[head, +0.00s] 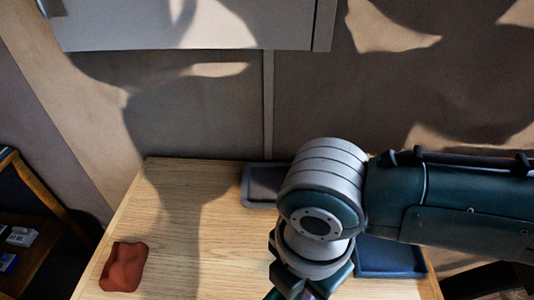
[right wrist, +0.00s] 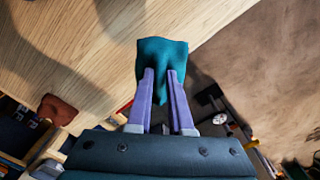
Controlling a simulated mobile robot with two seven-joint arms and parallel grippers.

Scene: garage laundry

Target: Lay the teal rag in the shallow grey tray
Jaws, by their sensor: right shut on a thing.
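The teal rag (right wrist: 162,58) hangs between the two purple fingers of my right gripper (right wrist: 163,80) in the right wrist view. The gripper is shut on it, and the wooden table's edge shows behind it. A shallow grey tray (head: 250,195) lies at the back of the table in the head view. My right arm hides its right part. The rag and the right fingertips cannot be made out in the head view. My left gripper is in neither view.
A blue tray-like thing (head: 395,262) lies at the table's right, partly behind my right arm. A red-brown cloth (head: 124,267) lies at the front left, also seen in the right wrist view (right wrist: 57,109). The left-middle of the wooden table (head: 180,215) is clear. A shelf (head: 25,235) stands left.

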